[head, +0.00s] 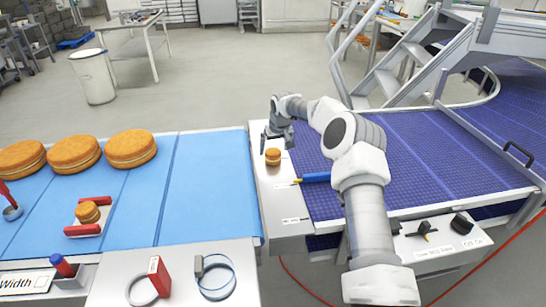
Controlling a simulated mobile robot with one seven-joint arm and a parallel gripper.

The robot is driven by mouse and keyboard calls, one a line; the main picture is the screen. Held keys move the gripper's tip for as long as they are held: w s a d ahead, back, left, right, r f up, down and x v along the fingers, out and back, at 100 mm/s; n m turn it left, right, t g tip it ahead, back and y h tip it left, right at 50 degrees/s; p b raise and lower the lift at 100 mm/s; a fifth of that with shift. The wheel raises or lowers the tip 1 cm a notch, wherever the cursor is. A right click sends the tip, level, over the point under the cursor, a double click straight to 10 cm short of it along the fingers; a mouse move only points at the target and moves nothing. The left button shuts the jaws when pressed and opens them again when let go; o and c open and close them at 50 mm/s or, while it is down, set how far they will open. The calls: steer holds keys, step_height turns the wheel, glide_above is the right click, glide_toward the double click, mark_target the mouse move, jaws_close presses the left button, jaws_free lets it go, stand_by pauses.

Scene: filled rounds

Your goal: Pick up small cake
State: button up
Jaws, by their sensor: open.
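A small cake (273,157), golden brown with a pale filling line, sits on the narrow light grey strip between the blue belt and the purple conveyor. My gripper (270,143) is open just behind and above this cake, with its fingers pointing down toward it. I cannot tell whether the fingers touch the cake. Another small cake (88,211) sits on the blue belt at the left, between two red-topped guides.
Several large round cakes (131,149) lie along the far side of the blue belt (210,190). A blue-handled tool (314,178) lies to the right of the small cake, by the purple conveyor (440,150). Metal stairs (405,65) stand behind the conveyor.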

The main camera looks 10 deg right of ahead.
mark_target(273, 152)
steer(key=shift+p+x, duration=0.35)
steer(key=shift+x, duration=2.15)
steer(key=shift+w+d, duration=0.1)
steer(key=shift+w, duration=0.05)
steer(key=c, duration=0.8)
steer(key=shift+o, duration=0.2)
steer(key=shift+r, duration=0.1)
